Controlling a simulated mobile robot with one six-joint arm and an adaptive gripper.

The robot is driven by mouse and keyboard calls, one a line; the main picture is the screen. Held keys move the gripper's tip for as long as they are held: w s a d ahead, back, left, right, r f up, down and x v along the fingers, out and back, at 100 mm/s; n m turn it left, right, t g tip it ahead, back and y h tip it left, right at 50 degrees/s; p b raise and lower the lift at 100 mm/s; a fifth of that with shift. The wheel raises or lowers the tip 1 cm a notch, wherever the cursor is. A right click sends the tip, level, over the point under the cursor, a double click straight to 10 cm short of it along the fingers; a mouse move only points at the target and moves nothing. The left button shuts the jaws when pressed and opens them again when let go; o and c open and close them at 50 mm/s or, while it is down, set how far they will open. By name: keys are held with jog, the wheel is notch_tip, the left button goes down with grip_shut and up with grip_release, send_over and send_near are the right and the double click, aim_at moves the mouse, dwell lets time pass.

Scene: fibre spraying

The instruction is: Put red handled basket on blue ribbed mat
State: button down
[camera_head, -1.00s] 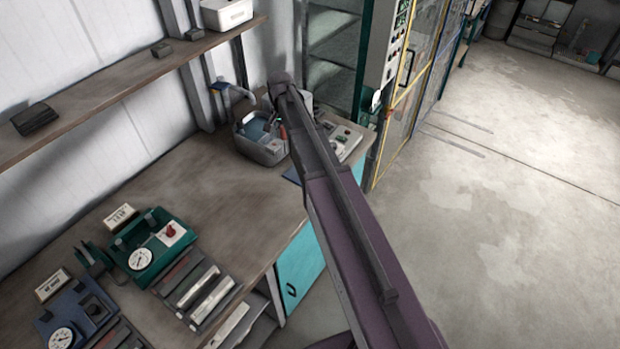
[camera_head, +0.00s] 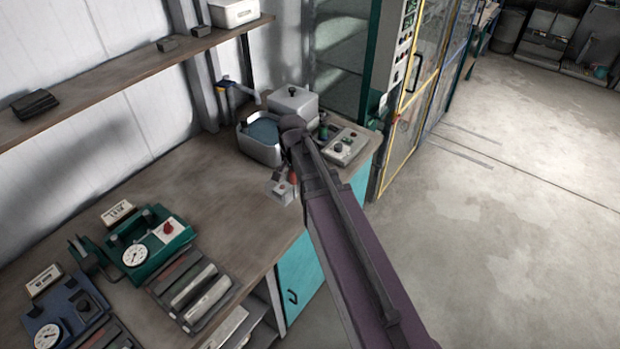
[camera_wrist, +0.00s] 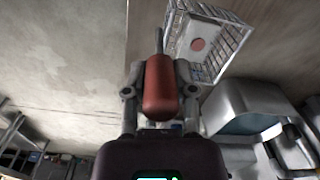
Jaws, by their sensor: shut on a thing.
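My gripper (camera_wrist: 160,92) is shut on the red handle of the basket (camera_wrist: 208,42), and the handle stands between its two fingers in the wrist view. The basket is a small metal mesh basket with a pale inside and a reddish round spot. In the head view the basket (camera_head: 282,190) is near the bench's front edge, in front of the grey tub, partly behind my arm. I cannot tell whether it touches the bench. The blue ribbed mat cannot be made out now; my arm and the basket cover that part of the bench.
A grey open tub (camera_head: 244,146) with a blue inside stands behind the basket. A grey lidded box (camera_head: 293,100) and a control box (camera_head: 345,145) are beside it. A green gauge device (camera_head: 150,240) stands to the left. The bench middle (camera_head: 190,180) is clear.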

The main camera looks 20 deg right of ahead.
jog(key=shift+s+a+f, duration=0.15)
jog(key=shift+s+f, duration=0.2)
jog(key=shift+s, duration=0.3)
jog(key=shift+a, duration=0.1)
